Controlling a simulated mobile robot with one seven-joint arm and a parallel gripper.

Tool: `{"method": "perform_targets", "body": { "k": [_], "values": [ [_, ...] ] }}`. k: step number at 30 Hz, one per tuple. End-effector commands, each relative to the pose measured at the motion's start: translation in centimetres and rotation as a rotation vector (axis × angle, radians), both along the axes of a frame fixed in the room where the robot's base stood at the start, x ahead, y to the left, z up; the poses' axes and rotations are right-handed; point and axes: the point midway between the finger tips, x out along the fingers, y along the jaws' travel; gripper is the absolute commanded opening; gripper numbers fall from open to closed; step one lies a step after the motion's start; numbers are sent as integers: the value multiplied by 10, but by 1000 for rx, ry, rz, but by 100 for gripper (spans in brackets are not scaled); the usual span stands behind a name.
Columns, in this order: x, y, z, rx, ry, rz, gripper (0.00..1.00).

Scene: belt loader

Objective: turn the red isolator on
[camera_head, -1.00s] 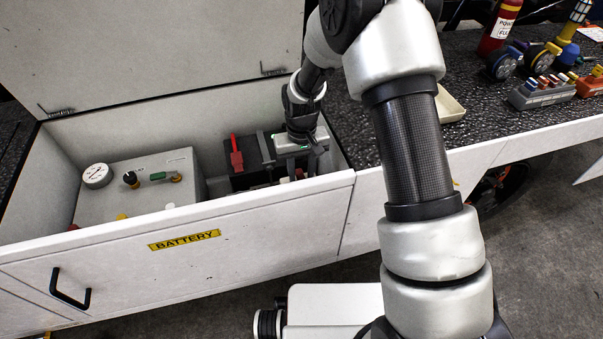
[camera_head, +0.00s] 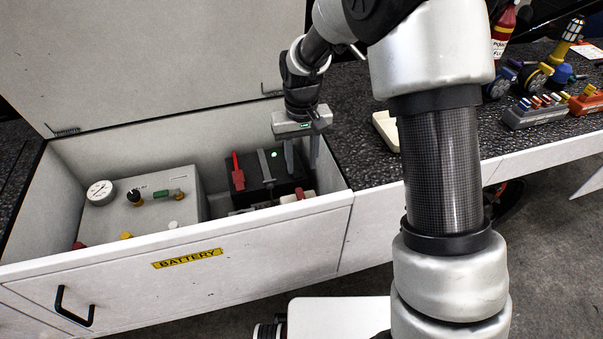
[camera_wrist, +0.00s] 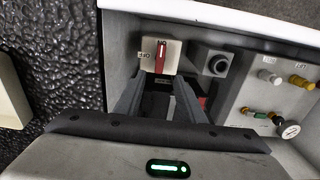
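The red isolator is a pale box with a red handle. In the wrist view its red handle (camera_wrist: 161,57) lies along the picture's vertical, just beyond the fingertips. A label left of the handle appears to read OFF upside down; a small mark by the handle's upper end looks like ON. In the head view the isolator (camera_head: 297,196) sits at the right end of the battery box, partly hidden by the front wall. My gripper (camera_head: 302,162) hangs above it, fingers apart and empty. The wrist view also shows the open fingers (camera_wrist: 156,88), with no visible contact on the handle.
The black battery (camera_head: 262,184) has a red lever (camera_head: 238,172) and a lit green lamp (camera_head: 273,172). A grey panel box (camera_head: 150,207) with a gauge stands left. The box's front wall (camera_head: 180,260) and raised lid (camera_head: 150,60) bound the space. A cream tray (camera_head: 385,130) lies right.

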Motion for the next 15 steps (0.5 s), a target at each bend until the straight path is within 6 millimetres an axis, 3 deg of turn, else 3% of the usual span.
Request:
{"method": "perform_targets", "body": {
  "k": [1, 6, 15],
  "values": [
    [1, 0, 13, 1, -3, 0, 36],
    [0, 0, 34, 1, -1, 0, 36],
    [0, 0, 42, 1, 0, 0, 36]
  ]
}}
